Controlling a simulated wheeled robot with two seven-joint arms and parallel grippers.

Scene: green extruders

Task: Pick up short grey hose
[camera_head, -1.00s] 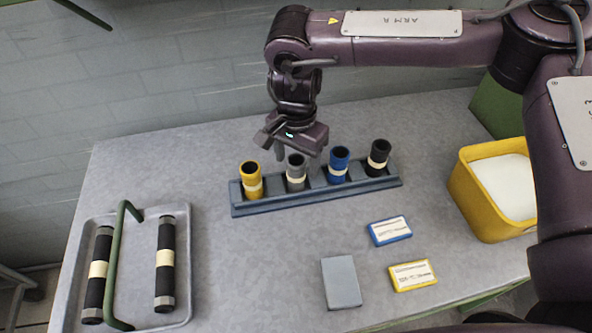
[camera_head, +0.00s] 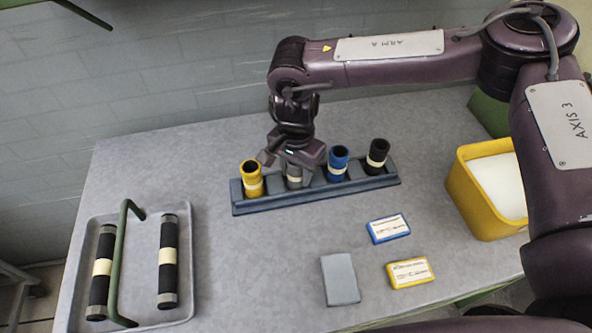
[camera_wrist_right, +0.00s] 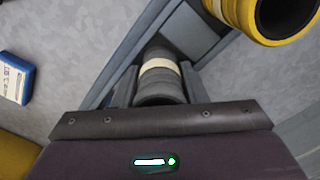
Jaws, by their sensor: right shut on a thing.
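The short grey hose (camera_head: 294,181) with a cream band stands upright in a slot of the blue-grey rack (camera_head: 270,207), between the yellow and blue hoses. My right gripper (camera_head: 293,168) is over it from above and shut on it; the gripper body hides its top in the head view. In the right wrist view the grey hose (camera_wrist_right: 161,76) sits between the fingers of my right gripper (camera_wrist_right: 160,90), with its lower part inside the rack (camera_wrist_right: 190,32). My left gripper is not in view.
Beside it stand a yellow hose (camera_head: 252,180), a blue hose (camera_head: 337,164) and a black hose (camera_head: 377,157). A tray (camera_head: 136,228) with two long black hoses and a green handle is at left. A yellow bin (camera_head: 478,205) is at right. Small boxes lie in front.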

